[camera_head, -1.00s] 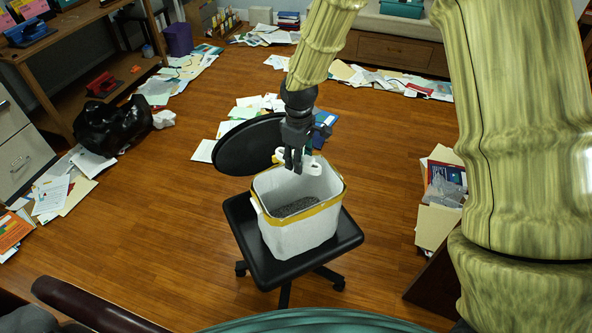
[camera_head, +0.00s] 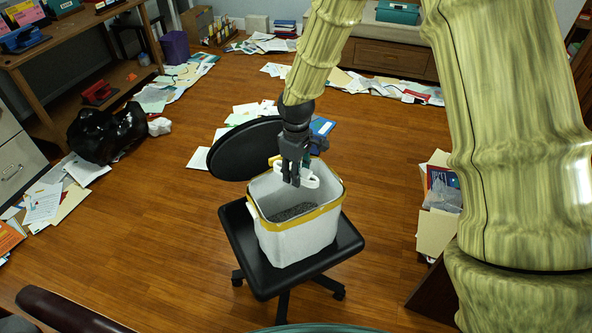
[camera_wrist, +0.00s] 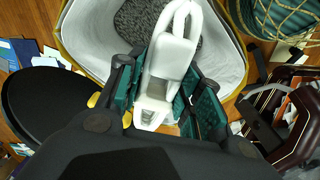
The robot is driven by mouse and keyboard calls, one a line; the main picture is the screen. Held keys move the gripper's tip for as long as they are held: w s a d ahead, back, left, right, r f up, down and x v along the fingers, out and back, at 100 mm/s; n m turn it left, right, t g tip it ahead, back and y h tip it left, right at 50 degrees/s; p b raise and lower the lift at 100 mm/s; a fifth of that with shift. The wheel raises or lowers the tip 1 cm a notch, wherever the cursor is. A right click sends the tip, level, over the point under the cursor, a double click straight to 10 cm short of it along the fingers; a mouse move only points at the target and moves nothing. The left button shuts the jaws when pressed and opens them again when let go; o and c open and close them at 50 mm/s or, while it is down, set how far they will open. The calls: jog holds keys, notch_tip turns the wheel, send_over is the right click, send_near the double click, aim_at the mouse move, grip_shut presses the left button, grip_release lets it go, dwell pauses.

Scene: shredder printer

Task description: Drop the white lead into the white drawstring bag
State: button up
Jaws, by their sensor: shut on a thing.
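The white lead (camera_head: 311,180) is a looped white piece held in my gripper (camera_head: 292,183). In the wrist view, the lead (camera_wrist: 172,55) sits between the two green-padded fingers, its loop pointing away from them. My gripper is shut on it. The white drawstring bag (camera_head: 300,241) appears as an upright, open-topped white container with a yellow band around its rim. It stands on a black chair seat, with dark grey granular matter inside. My gripper and the lead are over the bag's opening, near its far side. The wrist view shows the bag's inner wall (camera_wrist: 88,38) beyond the lead.
The black office chair (camera_head: 262,277) has its backrest (camera_head: 243,147) behind and left of the bag. A black plastic bag (camera_head: 108,133) lies on the floor at left. Papers are scattered along the walls and at right. Wooden floor around the chair is mostly clear.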

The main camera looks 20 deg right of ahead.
jog(key=shift+f+b, duration=2.85)
jog(key=shift+f, duration=6.7)
jog(key=shift+f+b, duration=0.75)
jog(key=shift+f, duration=1.85)
jog(key=o, duration=1.2)
jog(key=shift+c, duration=0.2)
notch_tip(320, 180, up, 12)
